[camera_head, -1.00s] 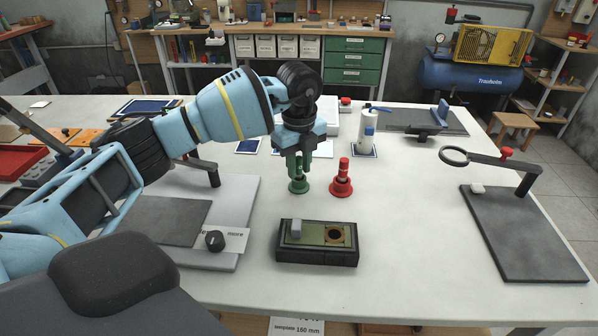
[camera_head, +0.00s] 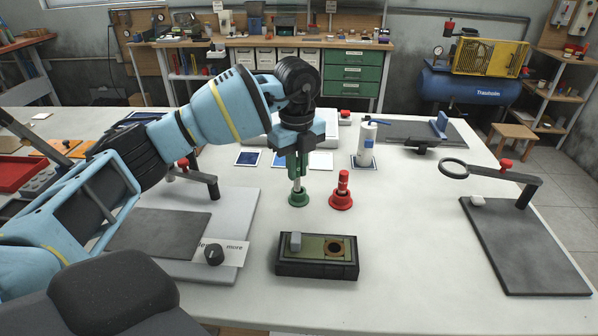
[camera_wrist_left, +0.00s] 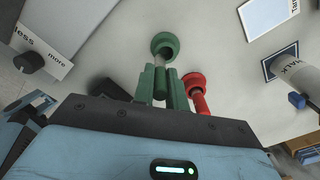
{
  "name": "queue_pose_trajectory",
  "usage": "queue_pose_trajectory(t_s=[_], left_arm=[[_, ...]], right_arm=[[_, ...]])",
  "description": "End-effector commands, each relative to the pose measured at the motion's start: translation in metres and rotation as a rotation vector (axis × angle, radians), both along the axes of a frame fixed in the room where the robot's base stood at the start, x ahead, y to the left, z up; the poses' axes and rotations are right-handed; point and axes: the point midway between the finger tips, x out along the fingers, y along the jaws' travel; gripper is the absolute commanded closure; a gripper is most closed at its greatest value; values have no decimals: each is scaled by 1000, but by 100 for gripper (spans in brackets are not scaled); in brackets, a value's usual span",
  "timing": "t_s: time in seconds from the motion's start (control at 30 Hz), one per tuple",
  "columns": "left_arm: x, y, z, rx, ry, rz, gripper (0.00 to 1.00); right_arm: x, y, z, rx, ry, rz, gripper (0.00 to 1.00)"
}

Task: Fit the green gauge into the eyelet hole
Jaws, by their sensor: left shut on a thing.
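My left gripper (camera_head: 298,172) is shut on the green gauge, directly above a round green holder (camera_head: 298,199). A short pale shaft (camera_head: 297,185) shows between the fingers and the holder. I cannot tell whether its lower end is clear of the holder. In the left wrist view the fingers (camera_wrist_left: 161,84) point at the green holder (camera_wrist_left: 165,43), with the shaft between them. The fingers mostly hide the gauge's grip. A black block (camera_head: 316,270) at the front has a brass-rimmed eyelet hole (camera_head: 335,249) in its olive top. My right gripper is out of view.
A red gauge in a red holder (camera_head: 341,198) stands close to the right of the green one. A small grey block (camera_head: 295,241) is on the black block. A ring on an arm (camera_head: 454,168) overhangs a dark plate (camera_head: 524,250). The table between is clear.

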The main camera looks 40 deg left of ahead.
Motion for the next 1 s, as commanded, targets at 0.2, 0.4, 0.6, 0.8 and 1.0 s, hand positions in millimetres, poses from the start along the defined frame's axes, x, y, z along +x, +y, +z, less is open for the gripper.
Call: queue_pose_trajectory(t_s=[0.2, 0.4, 0.6, 0.8, 1.0], left_arm=[[-32, -3, 2, 1, 1, -2, 100], [-70, -9, 5, 3, 0, -3, 100], [-108, -15, 9, 2, 0, -2, 100], [-134, -19, 12, 1, 1, -1, 100], [-147, -21, 13, 1, 1, 0, 100]], right_arm=[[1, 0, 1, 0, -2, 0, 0], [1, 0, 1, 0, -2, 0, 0], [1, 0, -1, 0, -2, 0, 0], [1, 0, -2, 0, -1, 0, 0], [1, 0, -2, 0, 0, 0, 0]])
